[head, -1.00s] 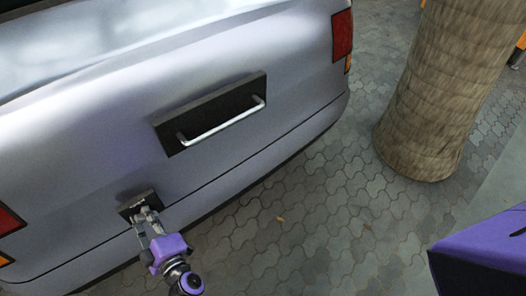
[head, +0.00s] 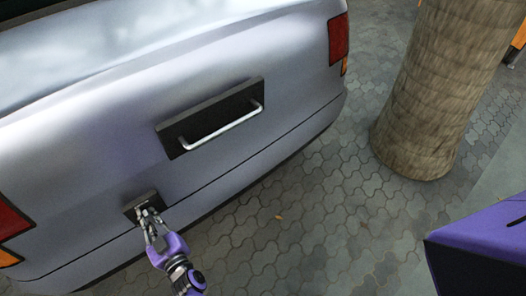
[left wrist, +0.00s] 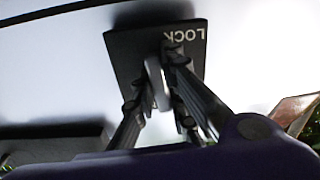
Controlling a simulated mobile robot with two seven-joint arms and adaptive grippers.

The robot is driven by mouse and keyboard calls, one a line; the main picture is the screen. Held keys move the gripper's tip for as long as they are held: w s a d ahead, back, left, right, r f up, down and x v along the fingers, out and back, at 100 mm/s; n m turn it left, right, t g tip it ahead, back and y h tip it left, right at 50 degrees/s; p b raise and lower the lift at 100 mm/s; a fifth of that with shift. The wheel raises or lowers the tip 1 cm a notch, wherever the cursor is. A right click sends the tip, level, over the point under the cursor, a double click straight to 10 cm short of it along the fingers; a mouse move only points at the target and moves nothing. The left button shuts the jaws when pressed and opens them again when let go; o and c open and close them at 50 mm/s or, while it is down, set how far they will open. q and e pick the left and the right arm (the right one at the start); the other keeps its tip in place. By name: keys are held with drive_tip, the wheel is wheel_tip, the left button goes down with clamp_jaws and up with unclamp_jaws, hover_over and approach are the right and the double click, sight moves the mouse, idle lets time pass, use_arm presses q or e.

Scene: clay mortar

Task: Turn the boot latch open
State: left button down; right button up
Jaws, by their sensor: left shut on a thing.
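The boot latch is a small black plate (head: 131,209) low on the silver car's rear. In the left wrist view the plate (left wrist: 128,50) carries the word LOCK, seen upside down, and a pale metal latch lever (left wrist: 157,84) in front of it. My left gripper (head: 151,217) is at the plate, and in the left wrist view its fingers (left wrist: 157,92) are shut on the lever, one on each side. The fingers partly cover the lever. My right gripper is in neither view.
A black panel with a silver bar handle (head: 222,131) sits above the latch on the boot (head: 90,130). A thick tree trunk (head: 428,90) stands at the right. Paving (head: 330,220) behind the car is clear.

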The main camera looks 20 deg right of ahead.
use_arm(q)
drive_tip(key=shift+m, duration=0.7)
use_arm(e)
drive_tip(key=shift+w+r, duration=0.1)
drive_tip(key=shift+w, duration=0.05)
use_arm(q)
drive_tip(key=c, duration=1.8)
unclamp_jaws()
drive_tip(key=shift+o, duration=0.2)
drive_tip(key=shift+s+d, duration=0.1)
drive_tip(key=shift+s, duration=0.2)
drive_tip(key=v, duration=0.7)
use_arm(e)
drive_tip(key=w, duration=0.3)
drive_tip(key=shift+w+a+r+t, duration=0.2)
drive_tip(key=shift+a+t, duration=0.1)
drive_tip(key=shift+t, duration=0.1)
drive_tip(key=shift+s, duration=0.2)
